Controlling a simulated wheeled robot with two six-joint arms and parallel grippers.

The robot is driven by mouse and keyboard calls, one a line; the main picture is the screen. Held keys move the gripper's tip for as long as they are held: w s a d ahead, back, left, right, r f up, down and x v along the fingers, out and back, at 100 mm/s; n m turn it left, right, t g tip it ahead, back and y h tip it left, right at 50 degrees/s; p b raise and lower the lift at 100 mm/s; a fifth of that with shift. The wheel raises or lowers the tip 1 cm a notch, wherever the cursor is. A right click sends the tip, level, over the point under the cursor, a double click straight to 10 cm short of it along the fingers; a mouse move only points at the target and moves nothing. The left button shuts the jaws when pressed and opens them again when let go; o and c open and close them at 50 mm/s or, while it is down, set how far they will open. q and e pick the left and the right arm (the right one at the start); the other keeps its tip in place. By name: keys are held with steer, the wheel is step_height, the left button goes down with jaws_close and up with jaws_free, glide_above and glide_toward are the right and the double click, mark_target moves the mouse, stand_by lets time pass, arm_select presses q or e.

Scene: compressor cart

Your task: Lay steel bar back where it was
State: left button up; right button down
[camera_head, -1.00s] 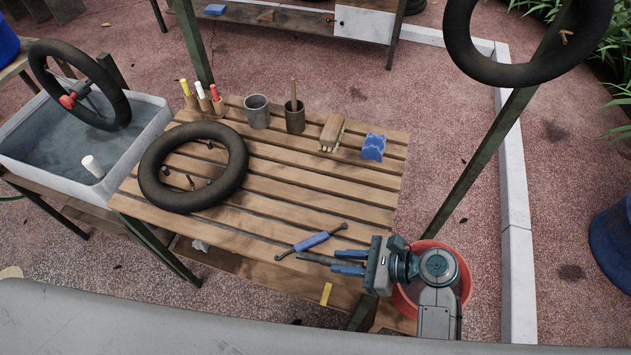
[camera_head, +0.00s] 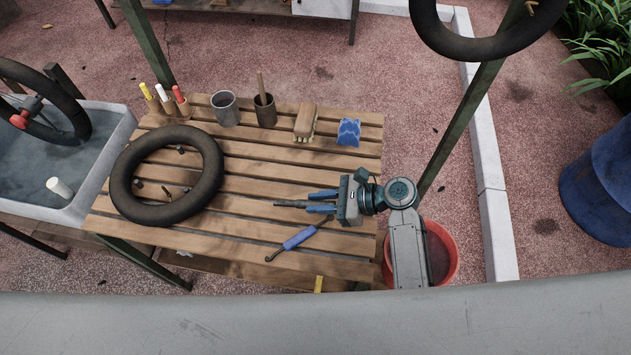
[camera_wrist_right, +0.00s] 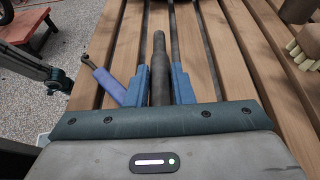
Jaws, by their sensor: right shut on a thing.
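My right gripper (camera_head: 309,202) is shut on a dark steel bar (camera_head: 288,204). The bar sticks out past the fingertips, pointing left over the right part of the slatted wooden table (camera_head: 250,182). In the right wrist view the bar (camera_wrist_right: 159,62) runs straight ahead between the two blue fingers, over the slats. I cannot tell whether the bar touches the table. My left gripper is not in view.
A blue-handled tool (camera_head: 299,238) lies just in front of my right gripper. A black tube ring (camera_head: 122,180) lies on the table's left. A grey cup (camera_head: 225,108), brown pot (camera_head: 265,110), brush (camera_head: 305,121) and blue wavy block (camera_head: 348,132) stand along the back. The middle slats are clear.

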glide_above(316, 190)
steer(key=s, duration=0.2)
steer(key=shift+d+f, duration=0.1)
steer(key=shift+f, duration=0.05)
steer(key=shift+w+p, duration=0.35)
steer(key=shift+w, duration=0.2)
steer(key=shift+w+f+p, duration=0.25)
steer(key=shift+f+p, duration=0.25)
steer(key=shift+f, duration=0.1)
steer(key=shift+w+f+p, duration=0.2)
steer(key=shift+f+p, duration=0.3)
steer(key=shift+f, duration=0.45)
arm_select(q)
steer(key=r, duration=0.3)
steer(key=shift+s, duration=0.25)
arm_select(e)
steer(key=shift+s+f, duration=0.1)
steer(key=shift+f, duration=0.15)
steer(key=c, duration=1.3)
jaws_free()
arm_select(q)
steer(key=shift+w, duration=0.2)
arm_select(e)
steer(key=shift+o, duration=0.2)
